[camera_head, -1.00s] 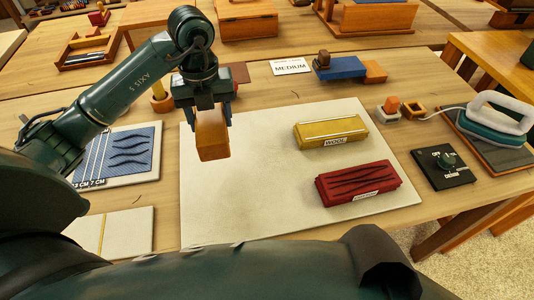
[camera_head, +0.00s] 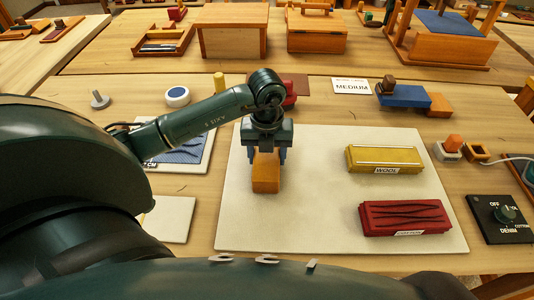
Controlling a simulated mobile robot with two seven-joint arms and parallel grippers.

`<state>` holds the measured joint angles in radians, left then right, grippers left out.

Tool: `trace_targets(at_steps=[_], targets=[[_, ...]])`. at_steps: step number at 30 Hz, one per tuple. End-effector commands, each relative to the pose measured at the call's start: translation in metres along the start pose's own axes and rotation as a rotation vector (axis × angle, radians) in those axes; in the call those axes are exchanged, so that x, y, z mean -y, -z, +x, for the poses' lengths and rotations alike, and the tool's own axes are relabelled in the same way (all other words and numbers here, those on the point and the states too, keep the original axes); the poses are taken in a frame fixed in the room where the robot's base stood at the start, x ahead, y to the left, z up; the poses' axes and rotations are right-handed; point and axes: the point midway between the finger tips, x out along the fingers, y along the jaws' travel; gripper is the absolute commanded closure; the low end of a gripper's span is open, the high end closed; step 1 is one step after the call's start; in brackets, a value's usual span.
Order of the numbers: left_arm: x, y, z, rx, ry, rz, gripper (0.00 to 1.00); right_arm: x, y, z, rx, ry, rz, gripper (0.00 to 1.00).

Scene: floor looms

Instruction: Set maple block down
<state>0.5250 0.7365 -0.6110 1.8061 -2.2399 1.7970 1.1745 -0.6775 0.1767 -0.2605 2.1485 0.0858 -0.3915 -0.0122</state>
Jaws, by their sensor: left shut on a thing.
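The maple block (camera_head: 266,178), an orange-brown wooden block, is in the left part of the pale board (camera_head: 310,220) in the head view. My left gripper (camera_head: 266,158) points down and is shut on the block's upper part from above. The block looks upright and is at or very close to the board; I cannot tell whether its underside touches. My right gripper is not in view.
A yellow box labelled WOOL (camera_head: 384,158) and a dark red box (camera_head: 405,217) lie on the board's right side. A blue patterned piece (camera_head: 180,152) is partly behind my arm. A black dial box (camera_head: 503,216) stands at far right. The board's middle is clear.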

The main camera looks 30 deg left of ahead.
Motion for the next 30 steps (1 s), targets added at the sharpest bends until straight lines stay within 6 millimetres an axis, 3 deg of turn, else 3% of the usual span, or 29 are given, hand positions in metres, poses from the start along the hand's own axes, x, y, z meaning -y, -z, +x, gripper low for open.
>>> trace_targets(at_steps=[5,6,14,24,30], targets=[[0.000,-0.001,0.002,0.002,0.001,0.000,0.78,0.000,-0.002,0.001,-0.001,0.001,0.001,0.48],[0.000,0.000,0.003,0.001,0.000,0.000,0.43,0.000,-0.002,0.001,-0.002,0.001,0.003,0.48],[0.000,0.000,0.002,0.001,0.000,0.000,0.22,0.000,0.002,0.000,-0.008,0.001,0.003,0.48],[0.000,-0.001,-0.005,0.002,0.001,0.000,0.22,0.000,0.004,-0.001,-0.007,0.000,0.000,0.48],[0.000,-0.002,-0.041,0.006,0.003,0.000,0.22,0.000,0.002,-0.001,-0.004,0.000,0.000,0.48]])
